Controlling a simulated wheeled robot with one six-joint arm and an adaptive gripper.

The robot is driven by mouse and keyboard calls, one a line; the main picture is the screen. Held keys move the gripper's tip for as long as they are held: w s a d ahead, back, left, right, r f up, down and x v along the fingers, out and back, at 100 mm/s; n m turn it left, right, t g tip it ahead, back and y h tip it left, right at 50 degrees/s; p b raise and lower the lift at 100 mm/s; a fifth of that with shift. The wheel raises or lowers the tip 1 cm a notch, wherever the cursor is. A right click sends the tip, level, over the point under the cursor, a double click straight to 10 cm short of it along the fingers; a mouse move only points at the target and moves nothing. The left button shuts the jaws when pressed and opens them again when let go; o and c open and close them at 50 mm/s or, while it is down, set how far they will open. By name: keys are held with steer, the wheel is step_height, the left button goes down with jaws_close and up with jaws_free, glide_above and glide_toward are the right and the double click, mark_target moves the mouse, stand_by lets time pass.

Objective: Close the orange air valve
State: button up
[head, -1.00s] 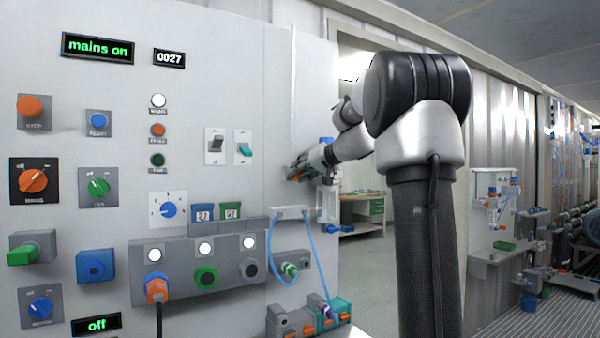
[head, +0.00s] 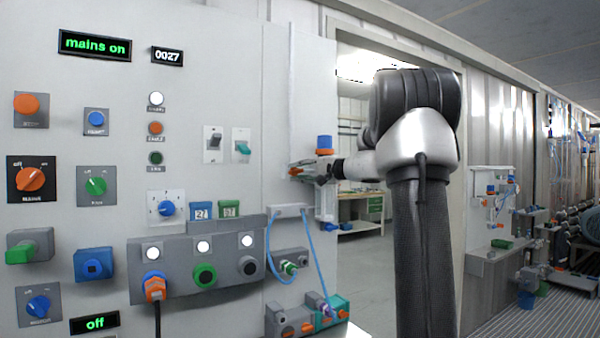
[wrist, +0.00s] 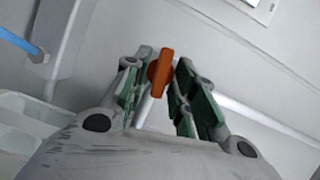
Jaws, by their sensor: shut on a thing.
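The orange air valve shows in the wrist view as an orange handle (wrist: 160,73) on a pale pipe. It stands between the green-padded fingers of my gripper (wrist: 158,80), which is shut on it. In the head view my gripper (head: 308,168) is at the right edge of the panel, beside a blue-capped fitting (head: 324,142). The handle is small there and partly hidden by the fingers, so its exact angle is hard to tell.
The grey panel (head: 235,60) with knobs, switches and sockets fills the left. Blue hoses (head: 312,255) hang below my gripper. A doorway with a workbench (head: 362,207) is behind my arm. In the wrist view a blue hose (wrist: 20,42) enters a grey block.

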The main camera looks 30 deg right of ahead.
steer(key=shift+f+m+t, duration=0.1)
steer(key=shift+m+t, duration=0.2)
steer(key=shift+m, duration=0.4)
steer(key=o, duration=0.7)
steer(key=shift+s, duration=0.1)
steer(key=v, duration=1.2)
steer(key=shift+d+f, duration=0.15)
